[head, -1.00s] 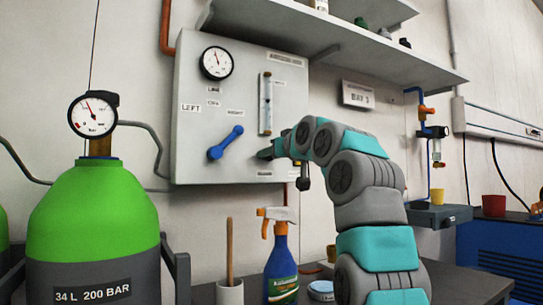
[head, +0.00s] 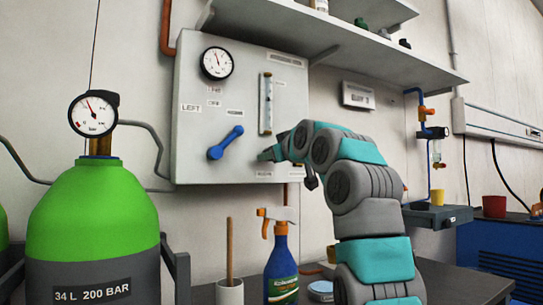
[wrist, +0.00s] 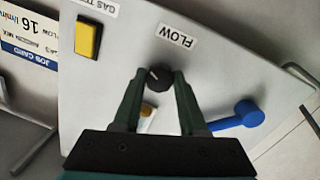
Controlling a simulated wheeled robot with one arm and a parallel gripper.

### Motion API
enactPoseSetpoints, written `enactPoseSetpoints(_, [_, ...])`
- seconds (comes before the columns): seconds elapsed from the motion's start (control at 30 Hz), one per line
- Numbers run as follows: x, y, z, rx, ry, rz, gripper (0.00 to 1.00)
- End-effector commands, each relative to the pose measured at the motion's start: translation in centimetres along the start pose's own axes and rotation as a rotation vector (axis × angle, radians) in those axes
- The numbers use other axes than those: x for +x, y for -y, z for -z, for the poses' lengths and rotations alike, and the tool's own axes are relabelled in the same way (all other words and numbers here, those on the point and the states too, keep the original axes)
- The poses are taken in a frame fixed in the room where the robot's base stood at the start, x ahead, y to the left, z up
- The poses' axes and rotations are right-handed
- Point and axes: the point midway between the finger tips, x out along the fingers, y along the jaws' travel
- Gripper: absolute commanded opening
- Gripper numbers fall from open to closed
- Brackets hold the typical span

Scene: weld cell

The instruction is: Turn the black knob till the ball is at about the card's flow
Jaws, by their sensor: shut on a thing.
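The black knob (wrist: 158,77) sits under the upside-down FLOW label (wrist: 176,36) on the grey panel in the wrist view. My gripper (wrist: 160,76) is shut on it, one finger on each side; a pale mark shows on the knob's face. In the head view my gripper (head: 268,154) reaches the panel's lower right and my arm hides the knob. The clear flow tube (head: 265,103) stands upright above; its ball is too small to make out. The job card (wrist: 32,35) at the left of the wrist view shows a flow of 16 l/min.
A blue lever (head: 225,143) is left of my gripper on the panel (head: 190,150). A yellow switch (wrist: 88,40) is near the knob. A round gauge (head: 217,62) is above. A spray bottle (head: 281,265) and a green cylinder (head: 92,215) stand in front.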

Motion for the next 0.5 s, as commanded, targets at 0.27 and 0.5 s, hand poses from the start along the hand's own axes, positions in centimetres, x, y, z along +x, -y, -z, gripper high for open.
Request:
enactPoseSetpoints(0.27, [-0.08, -0.16, 0.19, 0.0, -0.004, -0.004, 0.54])
enactPoseSetpoints(0.5, [-0.04, -0.07, 0.1, 0.0, -0.002, -0.002, 0.71])
